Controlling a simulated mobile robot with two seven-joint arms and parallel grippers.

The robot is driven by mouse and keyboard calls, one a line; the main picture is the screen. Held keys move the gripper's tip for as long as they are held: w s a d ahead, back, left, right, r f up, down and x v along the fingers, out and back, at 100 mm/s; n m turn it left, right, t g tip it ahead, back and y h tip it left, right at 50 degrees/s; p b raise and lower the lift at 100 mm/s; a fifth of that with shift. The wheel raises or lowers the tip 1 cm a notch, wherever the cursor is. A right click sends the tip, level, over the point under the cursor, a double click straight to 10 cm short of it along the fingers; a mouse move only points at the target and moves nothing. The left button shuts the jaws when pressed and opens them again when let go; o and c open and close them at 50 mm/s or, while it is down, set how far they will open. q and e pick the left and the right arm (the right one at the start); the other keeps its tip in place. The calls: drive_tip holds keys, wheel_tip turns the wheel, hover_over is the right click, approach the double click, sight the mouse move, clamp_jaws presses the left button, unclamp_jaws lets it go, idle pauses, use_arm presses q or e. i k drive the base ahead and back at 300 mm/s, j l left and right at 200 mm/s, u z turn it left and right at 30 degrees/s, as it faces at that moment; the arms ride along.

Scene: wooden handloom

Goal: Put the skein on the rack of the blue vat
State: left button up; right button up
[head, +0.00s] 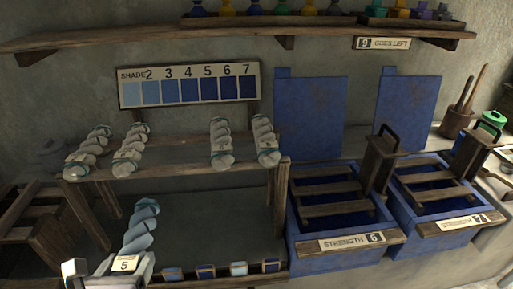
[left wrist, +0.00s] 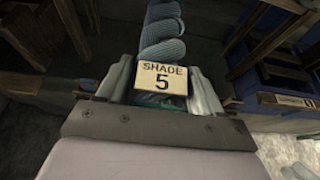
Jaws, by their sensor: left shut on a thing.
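My left gripper (head: 122,268) is shut on a twisted light-blue skein (head: 141,222) at the lower left of the head view. The skein stands up from the fingers; its tag reads "SHADE 5". In the left wrist view the skein (left wrist: 162,35) rises between the fingers (left wrist: 162,90), with the tag in front. Two blue vats stand at the right, apart from the skein. One vat (head: 310,262) is labelled "STRENGTH 6", the other (head: 455,240) appears to read 7. Each has a rack of wooden slats (head: 335,209) (head: 440,193) on top, with no skein on it. My right gripper is not in view.
A wooden stand (head: 180,163) holds several pale skeins behind the held one. Small blue swatches (head: 206,271) line a low front ledge. Upright wooden blocks with handles (head: 381,160) stand at the vats. A shelf (head: 240,30) with jars runs above a shade chart (head: 188,86).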

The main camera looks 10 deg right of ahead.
sight(414, 177)
drive_tip(key=k+l+z, duration=0.15)
drive_tip(key=l, duration=0.35)
drive_tip(key=l+z, duration=0.1)
drive_tip(key=l, duration=0.45)
drive_tip(key=l+z, duration=0.1)
drive_tip(key=l, duration=0.2)
drive_tip(key=i+l+z, duration=0.15)
drive_tip(key=l, duration=0.2)
drive_tip(key=i+l+z, duration=0.25)
drive_tip(key=i+l, duration=0.2)
drive_tip(key=l, duration=0.15)
drive_tip(key=i+l+z, duration=0.3)
drive_tip(key=i+l, duration=0.15)
drive_tip(key=l, duration=0.1)
